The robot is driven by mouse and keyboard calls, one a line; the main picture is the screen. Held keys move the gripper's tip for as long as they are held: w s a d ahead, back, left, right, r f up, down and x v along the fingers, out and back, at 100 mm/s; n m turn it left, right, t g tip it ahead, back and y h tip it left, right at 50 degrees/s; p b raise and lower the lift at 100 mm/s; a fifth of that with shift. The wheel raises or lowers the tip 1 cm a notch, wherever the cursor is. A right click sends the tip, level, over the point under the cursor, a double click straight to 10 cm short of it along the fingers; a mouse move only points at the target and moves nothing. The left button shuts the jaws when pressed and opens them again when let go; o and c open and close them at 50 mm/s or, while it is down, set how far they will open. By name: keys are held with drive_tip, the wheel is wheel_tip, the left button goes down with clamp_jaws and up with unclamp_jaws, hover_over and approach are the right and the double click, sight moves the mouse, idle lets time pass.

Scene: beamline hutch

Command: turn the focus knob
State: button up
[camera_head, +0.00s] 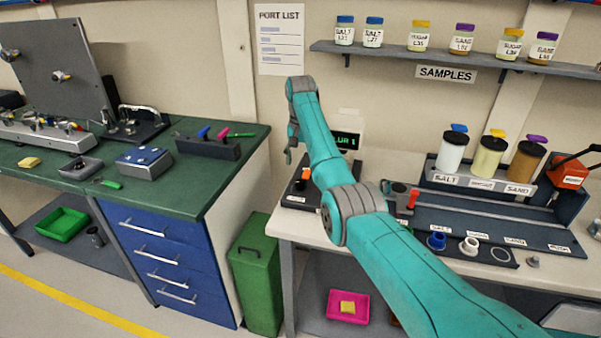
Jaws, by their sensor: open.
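No part is clearly marked as the focus knob, and I cannot tell which one it is. A small green-lit display (346,140) on the right bench, partly behind my arm, reads "LUR 1" with its start covered. A dark device with an orange-red upright part (305,175) stands below and left of it, also partly covered. A similar orange-red part (412,199) shows right of my arm. My gripper (290,154) hangs above the left end of the right bench, small in view, open and empty, apart from these things.
The green-topped left bench (225,182) holds a dark panel (60,62), a blue box (143,159) and small tools. A green bin (256,275) stands between the benches. Sample jars (452,152) and a rack fill the right. A shelf (395,54) hangs above.

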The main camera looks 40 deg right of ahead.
drive_tip(key=shift+r, duration=1.8)
drive_tip(key=shift+s, duration=0.15)
